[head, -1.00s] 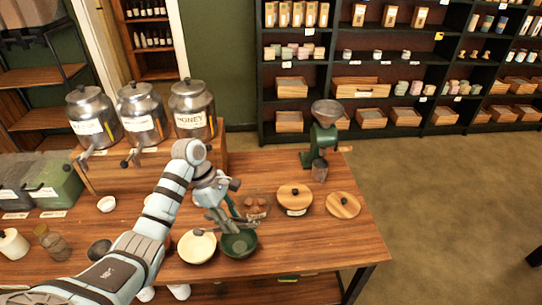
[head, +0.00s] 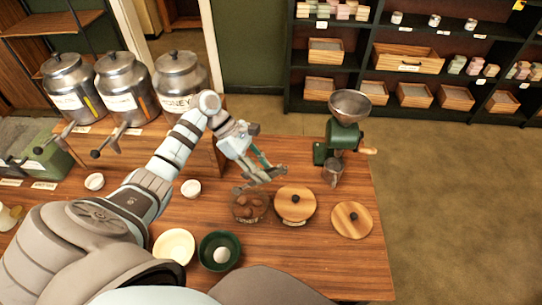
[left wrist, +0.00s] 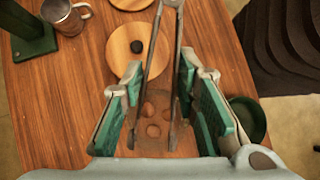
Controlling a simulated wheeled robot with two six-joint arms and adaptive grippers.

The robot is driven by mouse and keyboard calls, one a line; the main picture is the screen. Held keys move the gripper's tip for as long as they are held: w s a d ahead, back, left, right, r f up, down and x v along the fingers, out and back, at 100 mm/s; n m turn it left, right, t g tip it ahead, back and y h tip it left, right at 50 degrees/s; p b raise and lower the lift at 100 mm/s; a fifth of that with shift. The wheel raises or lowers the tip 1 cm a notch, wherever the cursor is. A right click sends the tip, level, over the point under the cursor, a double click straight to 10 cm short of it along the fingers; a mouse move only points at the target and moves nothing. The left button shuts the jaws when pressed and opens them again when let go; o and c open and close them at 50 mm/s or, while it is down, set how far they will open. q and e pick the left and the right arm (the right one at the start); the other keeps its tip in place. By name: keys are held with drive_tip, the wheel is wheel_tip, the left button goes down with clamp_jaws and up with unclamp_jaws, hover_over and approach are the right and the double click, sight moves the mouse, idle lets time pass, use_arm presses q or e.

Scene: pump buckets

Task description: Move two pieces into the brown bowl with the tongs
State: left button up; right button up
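My left gripper (head: 258,167) is shut on grey metal tongs (head: 254,183), held above the table. In the left wrist view the tongs (left wrist: 177,50) run between the green finger pads, with their two arms apart. The tongs hang close above a clear bowl (head: 249,217) with several brown round pieces (left wrist: 154,130) in it. I cannot tell which bowl is the brown one. My right gripper is not in view.
A wooden-lidded pot (head: 295,203) and a round wooden lid (head: 351,220) stand to the right. A green grinder (head: 342,138) with a metal cup (head: 333,172) is behind. Metal canisters (head: 121,87) stand back left. Small white bowls (head: 190,188) sit near my arm.

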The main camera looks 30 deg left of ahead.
use_arm(q)
wheel_tip(320, 180, down, 5)
drive_tip(key=shift+s+d+r, duration=0.1)
drive_tip(key=shift+s, duration=0.05)
idle(1.2)
drive_tip(key=shift+f, duration=0.35)
idle(0.6)
drive_tip(key=shift+f, duration=0.75)
drive_tip(key=shift+f+b, duration=0.2)
drive_tip(key=shift+b, duration=0.1)
drive_tip(key=shift+f, duration=0.75)
